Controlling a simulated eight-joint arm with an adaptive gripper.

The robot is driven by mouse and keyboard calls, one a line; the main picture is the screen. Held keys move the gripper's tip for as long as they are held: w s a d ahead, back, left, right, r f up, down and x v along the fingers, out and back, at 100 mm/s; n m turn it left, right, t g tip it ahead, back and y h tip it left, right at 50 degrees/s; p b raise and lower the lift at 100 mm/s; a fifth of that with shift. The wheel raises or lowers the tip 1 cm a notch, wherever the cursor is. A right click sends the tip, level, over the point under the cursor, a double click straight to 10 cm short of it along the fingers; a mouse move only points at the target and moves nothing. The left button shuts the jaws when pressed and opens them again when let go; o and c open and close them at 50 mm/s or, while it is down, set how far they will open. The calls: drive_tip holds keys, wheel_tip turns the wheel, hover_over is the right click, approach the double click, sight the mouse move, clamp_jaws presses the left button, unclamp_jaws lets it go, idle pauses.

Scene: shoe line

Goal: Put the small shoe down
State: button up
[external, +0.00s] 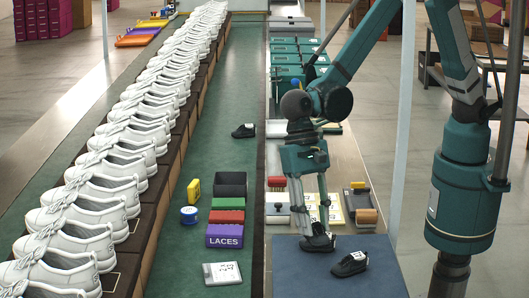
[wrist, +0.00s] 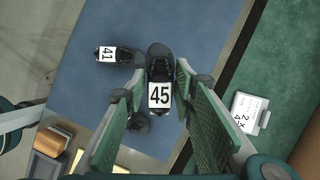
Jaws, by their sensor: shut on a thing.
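My gripper (external: 318,240) is low over the blue mat (external: 290,280), shut on a small black shoe that carries a white label reading 45 (wrist: 159,94). The wrist view shows this shoe between the two green finger pads, its far end sticking out past them. I cannot tell whether it touches the mat. A second small black shoe (external: 350,263) lies on the mat to the right of the gripper. In the wrist view this shoe (wrist: 122,57) has a label reading 41 and lies left of the held one.
A third small dark shoe (external: 243,130) stands on the green belt. Also on the belt are a purple LACES box (external: 224,236) and a white tag (external: 222,273). White shoes (external: 85,200) line the left. A red-topped brush (external: 277,183) and several other items sit behind the mat.

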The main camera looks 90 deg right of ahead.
drive_tip(key=w+d+n+g+h, duration=0.1)
drive_tip(key=w+d+n, duration=0.45)
drive_tip(key=d, duration=0.75)
drive_tip(key=w+d+n+g+h, duration=0.1)
drive_tip(key=w+d+n, duration=0.1)
drive_tip(key=w+d, duration=0.85)
drive_tip(key=d+r+n+h, duration=0.1)
drive_tip(key=d+n, duration=0.1)
drive_tip(key=d, duration=1.2)
drive_tip(key=d+r+n+h, duration=0.1)
drive_tip(key=d+r+n, duration=0.1)
drive_tip(key=d, duration=1.2)
drive_tip(key=shift+d+r+n+g, duration=0.2)
drive_tip(key=shift+r+n+g, duration=0.1)
drive_tip(key=shift+n, duration=0.55)
drive_tip(key=shift+a, duration=0.15)
